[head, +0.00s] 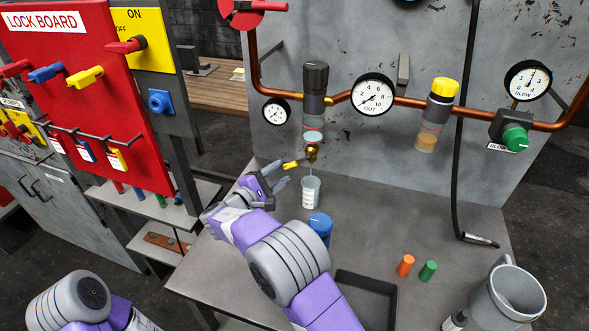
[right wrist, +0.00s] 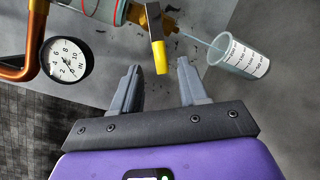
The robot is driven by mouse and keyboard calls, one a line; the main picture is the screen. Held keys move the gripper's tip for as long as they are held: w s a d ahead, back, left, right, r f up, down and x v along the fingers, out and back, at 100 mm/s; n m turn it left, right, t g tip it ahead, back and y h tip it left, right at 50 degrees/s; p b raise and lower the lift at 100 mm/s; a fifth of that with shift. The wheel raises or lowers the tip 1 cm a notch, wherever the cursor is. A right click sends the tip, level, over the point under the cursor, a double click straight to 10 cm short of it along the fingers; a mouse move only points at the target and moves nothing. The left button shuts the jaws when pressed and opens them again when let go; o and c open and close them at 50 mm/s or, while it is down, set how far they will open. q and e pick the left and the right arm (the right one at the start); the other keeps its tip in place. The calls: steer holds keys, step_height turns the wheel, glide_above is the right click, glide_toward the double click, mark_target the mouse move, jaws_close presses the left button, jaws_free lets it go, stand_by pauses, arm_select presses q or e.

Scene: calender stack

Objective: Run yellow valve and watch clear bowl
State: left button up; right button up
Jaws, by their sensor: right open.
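The yellow valve lever (head: 292,165) sticks out left from a brass drain (head: 312,152) under a clear bowl (head: 313,136) on the black-topped filter unit. The right wrist view shows the lever (right wrist: 158,50) pointing between my fingers, with the bowl (right wrist: 105,10) partly cut off at the top. The bowl seems to hold pale liquid. A thin pale stream runs from the drain into a marked clear cup (head: 311,192), also in the right wrist view (right wrist: 238,56). My right gripper (head: 276,178) is open around the lever's end, with gaps on both sides. My left gripper is out of frame.
A gauge (head: 276,112) is left of the filter. A yellow-capped unit (head: 436,112) with amber liquid and a green knob (head: 515,138) are further right. A blue cylinder (head: 320,227), black tray (head: 365,295) and grey pitcher (head: 512,295) stand around the bench. The red lock board (head: 90,40) is left.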

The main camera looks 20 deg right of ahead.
mark_target(288, 167)
steer(key=b+x, duration=0.1)
steer(key=x, duration=0.4)
steer(key=shift+d, duration=0.2)
jaws_close()
